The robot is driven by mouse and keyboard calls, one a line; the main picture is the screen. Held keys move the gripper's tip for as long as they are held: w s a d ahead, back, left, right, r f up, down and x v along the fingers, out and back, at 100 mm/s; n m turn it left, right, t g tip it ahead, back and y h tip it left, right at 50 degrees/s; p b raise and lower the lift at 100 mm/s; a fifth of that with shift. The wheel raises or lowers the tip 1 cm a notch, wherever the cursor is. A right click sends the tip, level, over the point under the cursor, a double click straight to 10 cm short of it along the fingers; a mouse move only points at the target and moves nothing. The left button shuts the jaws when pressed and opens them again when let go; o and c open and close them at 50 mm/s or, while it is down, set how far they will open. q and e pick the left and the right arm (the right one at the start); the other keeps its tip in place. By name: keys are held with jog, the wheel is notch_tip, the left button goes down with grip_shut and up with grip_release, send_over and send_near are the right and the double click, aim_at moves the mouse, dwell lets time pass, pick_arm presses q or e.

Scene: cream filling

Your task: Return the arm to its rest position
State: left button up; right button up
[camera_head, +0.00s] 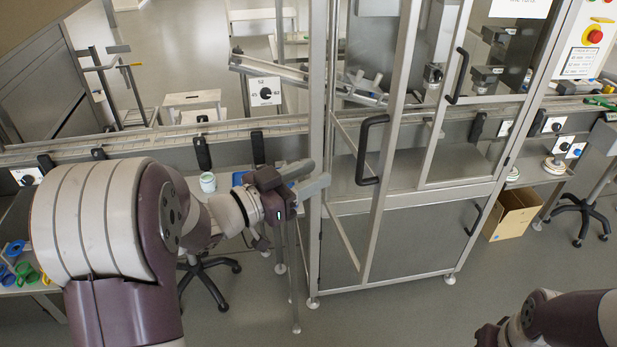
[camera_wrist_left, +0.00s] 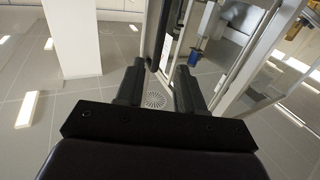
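My left arm reaches in from the left in the head view. Its gripper (camera_head: 308,178) is in front of the left edge of the metal-framed machine cabinet (camera_head: 430,195); I cannot tell whether it touches the frame. In the left wrist view the two fingers of this gripper (camera_wrist_left: 159,82) stand apart with nothing held between them, and floor shows through the gap. My right arm (camera_head: 565,318) is low at the bottom right of the head view, and its gripper is outside the frame.
The cabinet has black door handles (camera_head: 371,150) close to the right of my left gripper. A conveyor (camera_head: 235,130) runs behind it. A small white jar (camera_head: 208,182) stands behind my left forearm. A cardboard box (camera_head: 513,213) lies at right. Open floor is in front.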

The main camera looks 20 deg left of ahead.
dwell(0.3)
pick_arm(q)
jog(key=s+a+f+n+g+y, duration=0.1)
jog(key=a+f+n+g+y, duration=0.4)
jog(key=a+f+y, duration=0.65)
jog(key=s+d+f+n+g, duration=0.35)
jog(key=s+f+g, duration=0.3)
jog(key=s, duration=0.45)
jog(key=s+d+m+g+h, duration=0.1)
jog(key=s+d+m+g, duration=0.1)
jog(key=d, duration=0.6)
jog(key=shift+s+d+r, duration=0.2)
jog(key=shift+d+r, duration=0.05)
jog(key=shift+d, duration=0.1)
